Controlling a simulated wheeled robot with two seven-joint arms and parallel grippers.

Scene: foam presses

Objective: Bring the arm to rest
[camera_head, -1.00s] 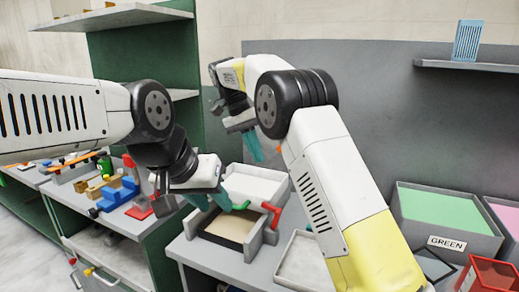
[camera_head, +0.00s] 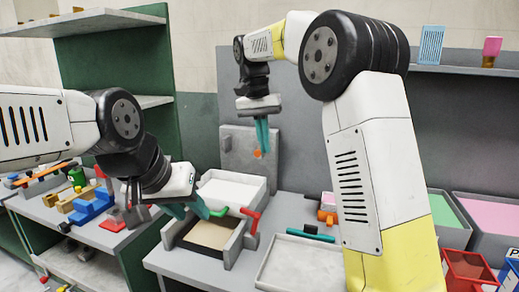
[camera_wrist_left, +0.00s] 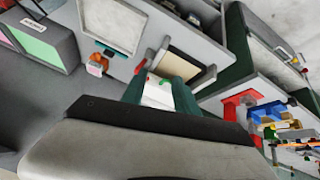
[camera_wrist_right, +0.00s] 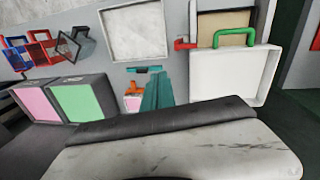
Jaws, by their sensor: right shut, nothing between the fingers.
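My right gripper (camera_head: 262,150) points down in front of a grey upright panel, behind the press and well above the table. In the right wrist view its fingers (camera_wrist_right: 157,92) are together and empty.
The press has a green handle (camera_head: 219,212) and a red handle (camera_head: 251,220). A white tray (camera_head: 232,188) lies behind it and an empty grey tray (camera_head: 297,262) to its right. Green (camera_head: 440,205) and pink (camera_head: 487,216) bins stand at the right. Green shelving (camera_head: 120,60) rises at the left.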

